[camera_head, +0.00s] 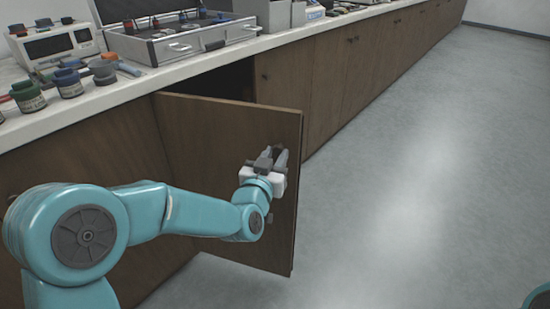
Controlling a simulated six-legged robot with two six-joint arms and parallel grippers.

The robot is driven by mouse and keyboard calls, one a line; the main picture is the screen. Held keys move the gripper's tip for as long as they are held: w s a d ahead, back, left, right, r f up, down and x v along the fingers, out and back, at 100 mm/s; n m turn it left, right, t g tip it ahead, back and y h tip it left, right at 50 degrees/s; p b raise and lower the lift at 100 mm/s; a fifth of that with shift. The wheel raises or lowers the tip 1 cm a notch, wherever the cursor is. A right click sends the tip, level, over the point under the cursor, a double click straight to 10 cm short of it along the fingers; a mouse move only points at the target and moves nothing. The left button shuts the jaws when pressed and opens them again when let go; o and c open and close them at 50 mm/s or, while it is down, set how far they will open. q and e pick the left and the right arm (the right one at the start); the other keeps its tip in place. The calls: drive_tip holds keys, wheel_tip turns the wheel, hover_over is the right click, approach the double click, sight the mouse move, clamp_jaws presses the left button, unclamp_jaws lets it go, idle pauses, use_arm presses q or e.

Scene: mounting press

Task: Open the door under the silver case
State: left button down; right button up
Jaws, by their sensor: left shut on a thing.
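The silver case (178,46) lies open on the white counter. Under it, the brown wooden cabinet door (205,125) stands swung outward, hinged on its left side, with a dark opening (222,84) showing behind its top edge. My left gripper (276,157) is at the door's outer face near its free right edge. It is shut on the door's knob, which the fingers mostly hide. My right gripper is not in view.
The white counter (110,92) holds several jars (28,97) and a white instrument (55,42) at left. More closed cabinet doors (330,75) run to the right. The grey floor (400,190) to the right is clear.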

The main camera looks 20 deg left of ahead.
use_arm(q)
drive_tip(key=c, duration=0.8)
unclamp_jaws()
drive_tip(key=shift+s, duration=0.1)
drive_tip(key=shift+s+a+p, duration=0.2)
drive_tip(key=shift+s+p, duration=0.5)
drive_tip(key=shift+s, duration=5.2)
drive_tip(key=shift+c, duration=0.4)
